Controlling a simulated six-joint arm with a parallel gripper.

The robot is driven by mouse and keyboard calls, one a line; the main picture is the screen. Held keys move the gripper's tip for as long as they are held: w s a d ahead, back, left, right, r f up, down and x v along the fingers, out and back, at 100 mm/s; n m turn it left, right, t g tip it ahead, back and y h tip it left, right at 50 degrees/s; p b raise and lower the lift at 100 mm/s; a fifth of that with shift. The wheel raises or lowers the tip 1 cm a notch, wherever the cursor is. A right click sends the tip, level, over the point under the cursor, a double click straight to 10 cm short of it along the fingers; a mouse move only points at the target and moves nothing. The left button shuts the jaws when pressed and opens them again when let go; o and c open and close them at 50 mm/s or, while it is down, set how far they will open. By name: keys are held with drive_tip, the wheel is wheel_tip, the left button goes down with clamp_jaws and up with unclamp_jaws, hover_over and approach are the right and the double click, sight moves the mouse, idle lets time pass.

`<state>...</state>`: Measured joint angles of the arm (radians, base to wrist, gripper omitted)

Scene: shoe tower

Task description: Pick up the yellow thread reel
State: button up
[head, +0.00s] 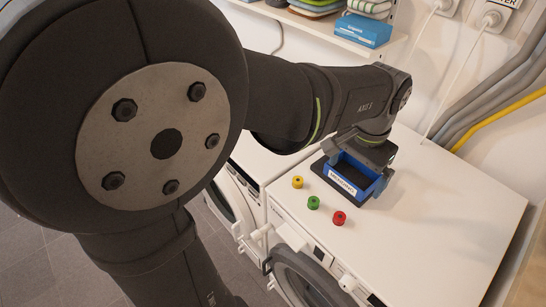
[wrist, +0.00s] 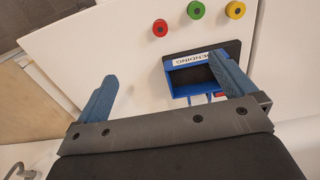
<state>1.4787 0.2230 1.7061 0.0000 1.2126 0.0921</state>
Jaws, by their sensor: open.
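The yellow thread reel (head: 297,182) stands on the white machine top, at the left end of a row of reels. In the wrist view the yellow reel (wrist: 235,10) is at the top right. A green reel (head: 313,202) and a red reel (head: 339,218) stand beside it, apart from each other. My gripper (wrist: 168,88) is open, with its blue fingers wide apart and no reel between them. It is over the blue box in the head view, away from the yellow reel.
The blue box (wrist: 177,76) with a white label sits on a dark base on the machine top (head: 450,215). A shelf (head: 330,35) with folded cloths is at the back. Cables and pipes run along the right wall. The right part of the top is clear.

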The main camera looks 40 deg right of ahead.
drive_tip(key=c, duration=1)
drive_tip(key=shift+o, duration=0.2)
drive_tip(key=n+h, duration=0.2)
drive_tip(key=h, duration=0.2)
approach(298, 180)
drive_tip(key=f, duration=0.3)
drive_tip(key=shift+s+d+f+t, duration=0.1)
drive_tip(key=shift+s+d+t, duration=0.25)
drive_tip(key=shift+t, duration=0.05)
drive_tip(key=shift+h, duration=0.3)
drive_tip(key=shift+x, duration=2.85)
